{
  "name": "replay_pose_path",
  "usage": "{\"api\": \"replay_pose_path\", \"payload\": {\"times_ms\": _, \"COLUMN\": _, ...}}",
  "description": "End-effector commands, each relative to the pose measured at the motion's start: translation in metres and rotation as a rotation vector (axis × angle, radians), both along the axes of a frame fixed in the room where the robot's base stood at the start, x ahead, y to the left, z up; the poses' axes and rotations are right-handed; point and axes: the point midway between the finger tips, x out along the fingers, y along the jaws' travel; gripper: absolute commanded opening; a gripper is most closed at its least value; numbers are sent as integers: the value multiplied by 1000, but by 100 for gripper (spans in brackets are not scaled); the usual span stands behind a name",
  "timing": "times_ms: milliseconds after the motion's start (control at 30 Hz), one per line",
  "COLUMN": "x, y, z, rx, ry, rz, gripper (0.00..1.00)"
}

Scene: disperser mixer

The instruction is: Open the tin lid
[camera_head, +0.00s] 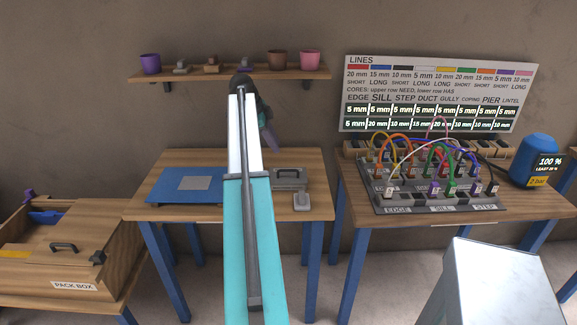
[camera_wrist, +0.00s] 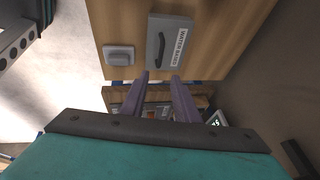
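The tin (camera_head: 291,177) is a flat grey box with a dark handle on its lid, on the middle wooden table, just right of my arm. Its lid looks shut. In the wrist view the tin (camera_wrist: 171,43) shows its dark handle (camera_wrist: 160,47) and a white label I cannot read surely. My gripper (camera_wrist: 159,77) has two purple fingers, spread apart with nothing between them. In the wrist picture the fingertips appear just below the tin, apart from it. In the head view my gripper (camera_head: 266,138) is above the table, partly hidden by my arm.
A small grey block (camera_head: 302,201) lies beside the tin. A blue mat (camera_head: 170,184) lies left on the table. A shelf (camera_head: 215,76) with pots hangs behind. A cable panel (camera_head: 430,180) stands on the right table, a wooden pack box (camera_head: 70,250) at left.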

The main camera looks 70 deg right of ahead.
Motion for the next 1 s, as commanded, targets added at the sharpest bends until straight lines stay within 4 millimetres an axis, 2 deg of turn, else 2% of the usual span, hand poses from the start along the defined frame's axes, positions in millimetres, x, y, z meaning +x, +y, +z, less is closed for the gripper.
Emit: {"api": "replay_pose_path", "payload": {"times_ms": 1000, "x": -36, "y": -37, "z": -106, "rx": 1, "ry": 0, "rz": -3, "gripper": 28}}
